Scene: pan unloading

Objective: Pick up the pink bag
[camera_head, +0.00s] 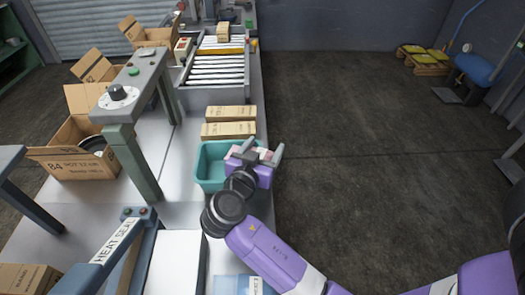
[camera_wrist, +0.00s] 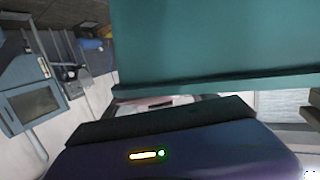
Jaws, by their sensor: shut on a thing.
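My gripper (camera_head: 262,151) is at the right side of a teal bin (camera_head: 202,168), close to its rim. A small pink and white thing, which looks like the pink bag (camera_head: 262,154), shows between the fingers. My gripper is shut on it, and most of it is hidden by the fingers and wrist. In the wrist view a pale strip with a reddish edge, likely the pink bag (camera_wrist: 150,102), shows just past my gripper's body. The teal bin (camera_wrist: 215,40) fills the upper part of that view. I cannot tell whether the bag touches the bin.
Two cardboard boxes (camera_head: 229,130) lie just beyond the bin. A roller conveyor (camera_head: 216,72) is behind them. An open carton (camera_head: 75,165) and a grey-green frame (camera_head: 135,165) stand to the left.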

